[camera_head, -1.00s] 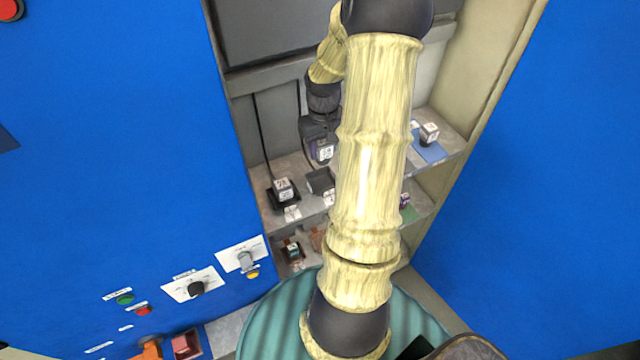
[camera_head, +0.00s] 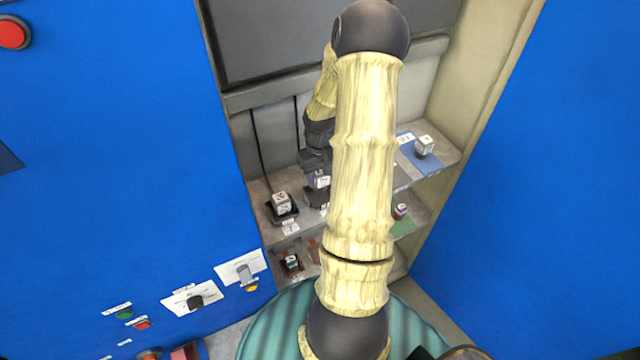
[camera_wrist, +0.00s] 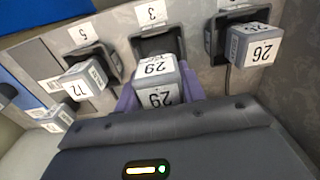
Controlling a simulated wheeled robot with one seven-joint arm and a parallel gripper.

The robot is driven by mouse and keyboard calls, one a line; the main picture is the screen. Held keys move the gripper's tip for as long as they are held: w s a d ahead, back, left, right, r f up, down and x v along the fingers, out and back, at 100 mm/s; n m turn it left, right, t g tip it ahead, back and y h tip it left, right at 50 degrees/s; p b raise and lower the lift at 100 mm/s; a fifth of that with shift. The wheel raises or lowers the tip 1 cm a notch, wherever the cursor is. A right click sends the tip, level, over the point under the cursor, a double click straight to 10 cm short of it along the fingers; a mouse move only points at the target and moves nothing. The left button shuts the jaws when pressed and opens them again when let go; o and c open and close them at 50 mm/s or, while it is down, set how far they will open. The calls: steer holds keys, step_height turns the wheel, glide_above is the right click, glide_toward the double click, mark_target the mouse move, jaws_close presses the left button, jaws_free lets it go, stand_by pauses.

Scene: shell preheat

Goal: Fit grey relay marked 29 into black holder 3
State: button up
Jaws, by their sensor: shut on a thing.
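The grey relay marked 29 (camera_wrist: 156,84) is between the purple fingers of my gripper (camera_wrist: 158,94) in the wrist view, its labels facing the camera. My gripper is shut on it. The black holder 3 (camera_wrist: 157,44) is just beyond the relay, under a white label 3 (camera_wrist: 151,13). Its dark opening shows above the relay, and the relay hides its lower part. I cannot tell whether the two touch. In the head view the relay's white label (camera_head: 322,181) shows at my gripper (camera_head: 317,172), largely hidden by my arm.
In the wrist view a relay marked 26 (camera_wrist: 252,46) sits in the black holder on the right. Another labelled relay (camera_wrist: 84,82) sits at holder 5 on the left. In the head view a relay (camera_head: 424,145) stands on a blue mat (camera_head: 430,164) at the shelf's right.

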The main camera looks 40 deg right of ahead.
mark_target(320, 183)
step_height(320, 183, down, 3)
steer(key=shift+f+p, duration=0.1)
steer(key=shift+p, duration=0.35)
steer(key=shift+f, duration=0.4)
steer(key=shift+f, duration=0.1)
steer(key=shift+f, duration=0.25)
steer(key=o, duration=1.1)
steer(key=shift+r, duration=0.5)
step_height(320, 183, up, 12)
steer(key=shift+f+b, duration=0.15)
steer(key=shift+b, duration=0.9)
